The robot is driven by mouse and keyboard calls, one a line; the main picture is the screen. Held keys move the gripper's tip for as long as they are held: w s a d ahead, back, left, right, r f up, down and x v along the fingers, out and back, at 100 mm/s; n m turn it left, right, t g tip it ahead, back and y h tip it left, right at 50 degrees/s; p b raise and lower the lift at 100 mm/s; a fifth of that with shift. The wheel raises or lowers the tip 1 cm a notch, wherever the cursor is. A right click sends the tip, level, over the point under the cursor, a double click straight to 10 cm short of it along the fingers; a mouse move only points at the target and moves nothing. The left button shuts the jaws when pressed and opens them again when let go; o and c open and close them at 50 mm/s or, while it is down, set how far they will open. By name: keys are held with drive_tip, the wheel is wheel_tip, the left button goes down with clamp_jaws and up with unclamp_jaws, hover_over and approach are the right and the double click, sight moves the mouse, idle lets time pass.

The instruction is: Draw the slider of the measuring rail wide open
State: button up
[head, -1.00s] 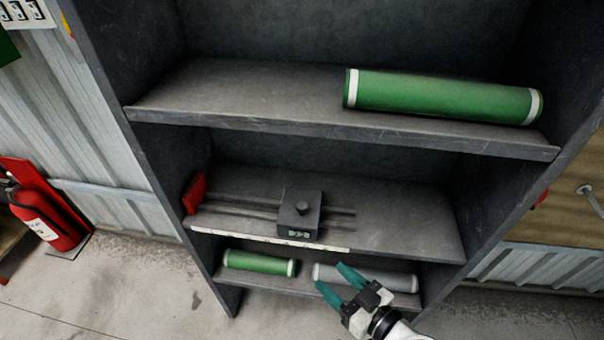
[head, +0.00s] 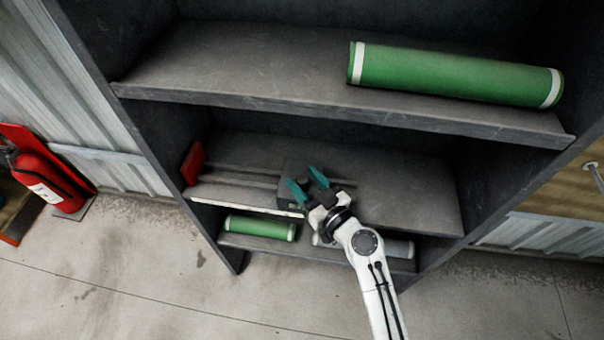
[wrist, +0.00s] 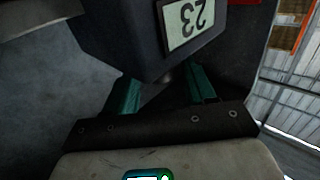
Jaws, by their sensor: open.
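The measuring rail (head: 238,199) lies on the middle shelf, with a red end stop (head: 193,163) at its left and a pale scale strip along its front. Its dark block-shaped slider (head: 287,168) sits right of the rail's middle, partly hidden by my gripper (head: 308,182). My gripper is open, its teal fingers on either side of the slider's knob. In the wrist view the slider (wrist: 125,38) fills the top with an upside-down number label, and the knob (wrist: 168,76) shows between the fingers. I cannot tell whether the fingers touch the knob.
A large green roll (head: 455,74) lies on the shelf above. A smaller green roll (head: 260,228) and a grey roll (head: 398,247), partly behind my arm, lie on the bottom shelf. The middle shelf (head: 420,200) is bare right of the slider. A fire extinguisher (head: 50,185) stands at left.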

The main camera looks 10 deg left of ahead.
drive_tip(key=shift+w+a, duration=0.45)
drive_tip(key=shift+a, duration=0.05)
drive_tip(key=shift+c, duration=0.4)
clamp_jaws()
